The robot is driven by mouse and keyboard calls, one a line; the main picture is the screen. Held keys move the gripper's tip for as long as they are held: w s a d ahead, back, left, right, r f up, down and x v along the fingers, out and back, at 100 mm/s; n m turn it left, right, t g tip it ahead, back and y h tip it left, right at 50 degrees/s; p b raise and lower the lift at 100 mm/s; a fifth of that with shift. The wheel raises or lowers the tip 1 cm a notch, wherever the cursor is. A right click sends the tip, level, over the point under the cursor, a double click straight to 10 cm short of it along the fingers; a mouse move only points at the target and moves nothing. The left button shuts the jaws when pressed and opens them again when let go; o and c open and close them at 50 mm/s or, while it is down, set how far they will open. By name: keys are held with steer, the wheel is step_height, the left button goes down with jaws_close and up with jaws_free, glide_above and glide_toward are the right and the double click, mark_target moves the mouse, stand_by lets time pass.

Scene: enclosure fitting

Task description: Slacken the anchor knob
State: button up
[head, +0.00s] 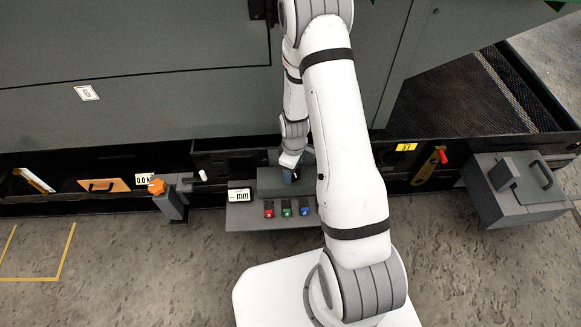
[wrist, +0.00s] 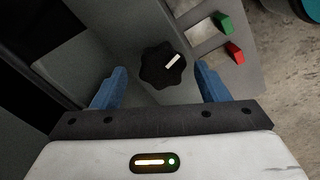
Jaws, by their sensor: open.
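In the wrist view a black lobed knob (wrist: 163,66) with a white pointer mark sits on a grey housing, between the two blue fingers of my open gripper (wrist: 161,72). The fingers stand apart, one on each side, with gaps to the knob. In the head view my gripper (head: 290,176) is low over a grey block (head: 270,181) on the panel; the black knob is hidden there. An orange knob (head: 156,186) on a grey post stands to the left. No label shows which knob is the anchor knob.
A red-tipped yellow lever (head: 429,166) and a grey box with a handle (head: 515,187) are to the right. Floor at left is clear.

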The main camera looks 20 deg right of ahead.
step_height(320, 180, up, 7)
steer(key=shift+r+p, duration=0.1)
steer(key=shift+p, duration=1)
